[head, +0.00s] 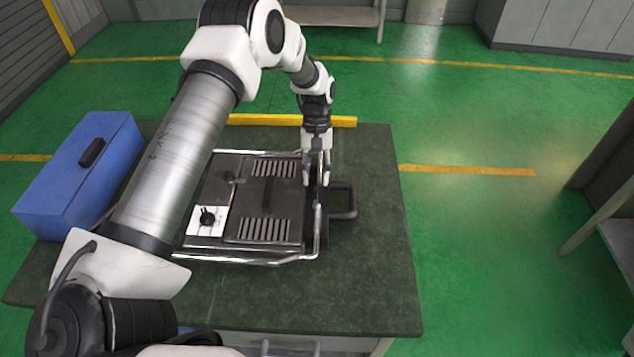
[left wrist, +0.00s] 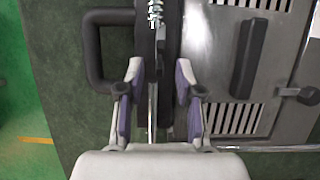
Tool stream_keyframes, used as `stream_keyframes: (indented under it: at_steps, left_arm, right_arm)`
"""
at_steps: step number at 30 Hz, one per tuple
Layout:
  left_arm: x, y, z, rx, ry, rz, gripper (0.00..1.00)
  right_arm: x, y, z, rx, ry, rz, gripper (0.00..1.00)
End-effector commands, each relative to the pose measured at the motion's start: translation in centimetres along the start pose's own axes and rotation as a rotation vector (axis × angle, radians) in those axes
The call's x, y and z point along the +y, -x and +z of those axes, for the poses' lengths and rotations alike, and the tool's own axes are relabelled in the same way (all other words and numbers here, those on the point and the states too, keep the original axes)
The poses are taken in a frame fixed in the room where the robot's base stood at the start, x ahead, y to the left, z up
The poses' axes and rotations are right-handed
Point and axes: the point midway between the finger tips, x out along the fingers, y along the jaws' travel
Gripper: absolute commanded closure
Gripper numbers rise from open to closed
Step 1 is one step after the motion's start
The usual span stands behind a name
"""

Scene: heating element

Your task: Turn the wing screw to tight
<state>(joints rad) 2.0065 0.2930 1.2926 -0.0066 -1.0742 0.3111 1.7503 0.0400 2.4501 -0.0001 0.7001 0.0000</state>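A silver threaded screw part (left wrist: 154,12) shows at the top edge of the left wrist view. It is cut off there, and I cannot make out wings on it. It stands along the black side strip of the heating unit (head: 268,205), which has slotted vents and a metal tube frame. My left gripper (head: 317,172) points down over the unit's right side in the head view. In the left wrist view the left gripper (left wrist: 160,75) has its fingers apart with nothing gripped. The strip and a thin rod lie between and below the fingers. My right gripper is not in view.
A black loop handle (head: 344,214) sticks out on the unit's right. A white panel with a black knob (head: 207,216) is at its front left. A blue toolbox (head: 75,180) stands at the left of the dark green table (head: 375,290), whose front right is clear.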

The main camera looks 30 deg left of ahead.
Motion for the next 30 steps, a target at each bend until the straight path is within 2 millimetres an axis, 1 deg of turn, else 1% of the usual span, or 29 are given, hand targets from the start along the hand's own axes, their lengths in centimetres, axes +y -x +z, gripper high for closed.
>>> stream_keyframes:
  at_steps: [1,3,6,13,14,15,16,17,30]
  left_arm:
    - [-0.1,-0.7,0.2,-0.003,0.000,-0.002,0.65]
    - [0.0,-1.8,0.1,-0.003,0.000,-0.002,0.65]
    - [0.0,-2.7,0.1,-0.001,0.000,-0.001,0.65]
    - [0.0,-3.0,0.0,0.001,0.000,0.000,0.65]
    - [0.0,-3.0,0.0,0.001,0.000,0.000,0.72]
    - [0.0,-3.0,0.0,0.001,0.000,0.000,0.86]
    - [0.0,-3.0,0.0,0.001,0.000,0.000,0.96]
    - [0.0,-3.0,0.0,0.001,0.000,0.000,1.00]
    - [0.0,-3.1,0.0,0.000,-0.026,-0.012,1.00]
  right_arm:
    - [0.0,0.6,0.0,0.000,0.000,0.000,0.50]
    - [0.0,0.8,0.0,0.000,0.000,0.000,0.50]
    - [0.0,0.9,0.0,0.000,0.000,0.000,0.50]
    - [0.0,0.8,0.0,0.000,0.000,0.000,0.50]
    - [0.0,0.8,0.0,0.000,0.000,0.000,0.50]
    - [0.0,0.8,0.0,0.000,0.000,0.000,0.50]
    - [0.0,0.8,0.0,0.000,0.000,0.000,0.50]
    - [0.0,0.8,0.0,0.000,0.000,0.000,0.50]
    - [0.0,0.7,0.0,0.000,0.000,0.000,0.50]
